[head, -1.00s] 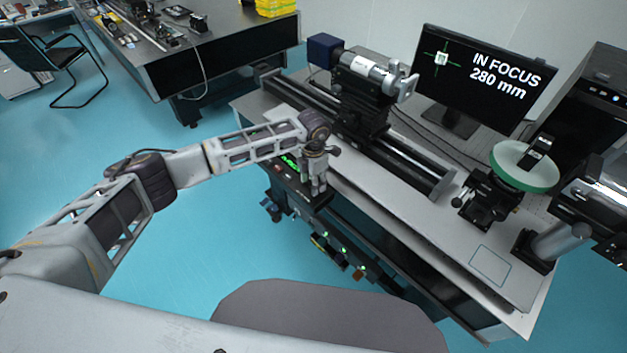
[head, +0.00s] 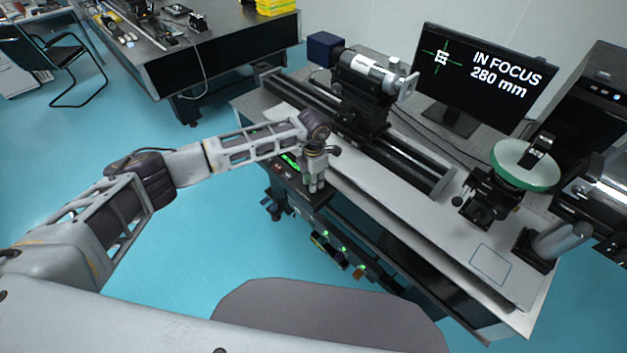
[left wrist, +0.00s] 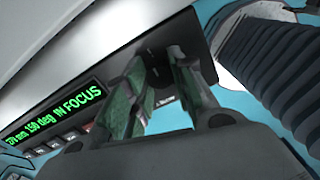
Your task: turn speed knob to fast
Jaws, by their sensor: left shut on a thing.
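My left gripper (head: 315,187) points down onto the right end of the black control box (head: 283,177) at the front edge of the optical table. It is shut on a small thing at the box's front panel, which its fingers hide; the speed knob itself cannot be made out. In the left wrist view the fingers (left wrist: 158,85) reach to the dark panel, beside the box's green display (left wrist: 55,115), which ends in "150 deg IN FOCUS". My right gripper is not in view.
A monitor (head: 481,77) reads "IN FOCUS 280 mm". A rail (head: 415,160) carries a cylindrical instrument (head: 370,70). A green-rimmed disc (head: 523,168) stands at the right. Small green-lit devices (head: 335,250) sit below the table's front edge.

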